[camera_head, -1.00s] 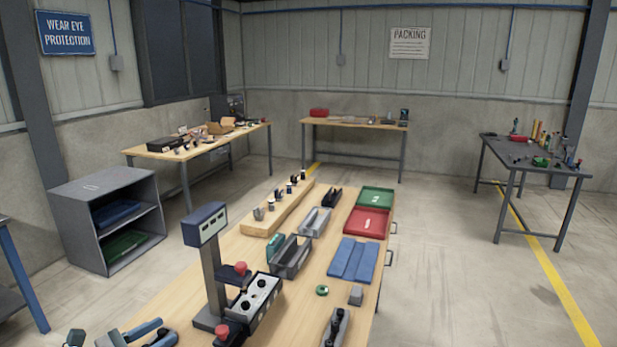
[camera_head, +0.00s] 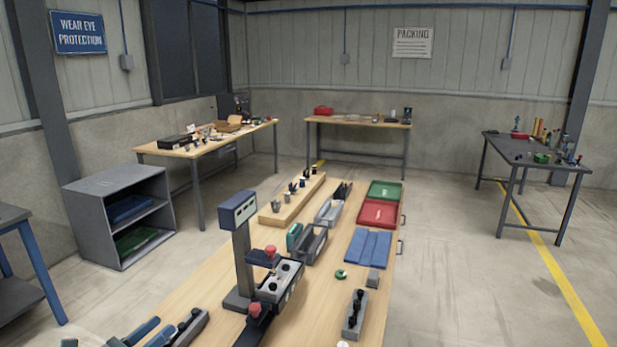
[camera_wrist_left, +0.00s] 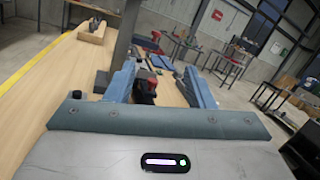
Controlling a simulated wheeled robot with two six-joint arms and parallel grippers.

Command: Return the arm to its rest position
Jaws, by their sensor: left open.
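My left gripper (camera_head: 154,327) is at the bottom left edge of the head view, with its two blue fingers apart. In the left wrist view the open fingers (camera_wrist_left: 160,72) reach forward with nothing seen held between them. A red-topped dark part (camera_wrist_left: 145,86) shows beyond and between the fingers, apparently on the test stand. In the head view the grey stand with a blue head (camera_head: 238,210) stands on the wooden bench (camera_head: 205,285), to the right of and beyond the gripper. My right gripper is out of view.
A grey shelf unit (camera_head: 118,215) stands left of the bench.

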